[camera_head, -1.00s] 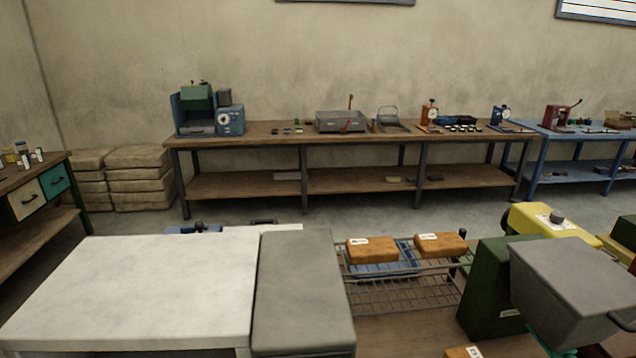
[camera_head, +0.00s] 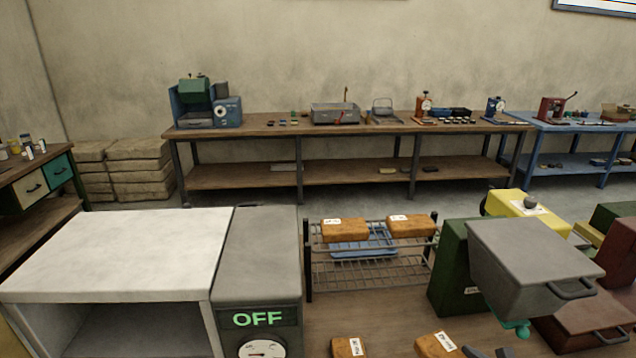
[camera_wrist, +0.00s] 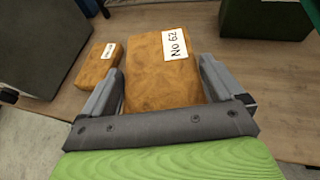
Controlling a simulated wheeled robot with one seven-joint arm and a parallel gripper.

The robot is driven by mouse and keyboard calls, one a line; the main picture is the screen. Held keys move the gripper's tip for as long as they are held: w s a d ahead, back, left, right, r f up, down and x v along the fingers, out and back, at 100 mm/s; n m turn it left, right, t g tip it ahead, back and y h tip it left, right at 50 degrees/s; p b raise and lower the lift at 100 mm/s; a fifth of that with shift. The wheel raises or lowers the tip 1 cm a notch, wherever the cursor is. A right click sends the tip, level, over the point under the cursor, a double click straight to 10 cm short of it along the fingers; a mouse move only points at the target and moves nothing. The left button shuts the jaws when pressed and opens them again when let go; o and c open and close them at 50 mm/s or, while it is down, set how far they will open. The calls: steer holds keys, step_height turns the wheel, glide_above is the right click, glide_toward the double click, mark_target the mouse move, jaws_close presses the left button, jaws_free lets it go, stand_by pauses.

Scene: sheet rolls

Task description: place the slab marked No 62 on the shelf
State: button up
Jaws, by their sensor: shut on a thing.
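The slab marked No 62 (camera_wrist: 163,75) is orange-brown with a white label and lies between the fingers of my gripper (camera_wrist: 161,82) in the wrist view. The gripper is shut on it. In the head view, the slab at the bottom edge (camera_head: 432,347) appears to be this one, with dark finger parts beside it. I cannot tell whether it is clear of the table. The wire rack shelf (camera_head: 330,271) stands behind it in the head view. Two similar labelled slabs are on its top level, left (camera_head: 345,231) and right (camera_head: 410,227), around a blue tray (camera_head: 350,248).
Another slab (camera_wrist: 98,69) lies left of the held one; it also shows in the head view (camera_head: 348,348). A grey machine marked OFF (camera_head: 257,260) stands left of the rack. A dark green machine with a grey bin (camera_head: 520,265) stands to the right.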

steer(key=w+a+n+g+y, duration=0.1)
steer(key=a+n+g+y, duration=0.4)
steer(key=a, duration=1.2)
steer(key=r+n+y, duration=0.1)
steer(key=n+y, duration=0.1)
steer(key=shift+a+n, duration=0.15)
steer(key=shift+n, duration=0.15)
steer(key=shift+w, duration=0.1)
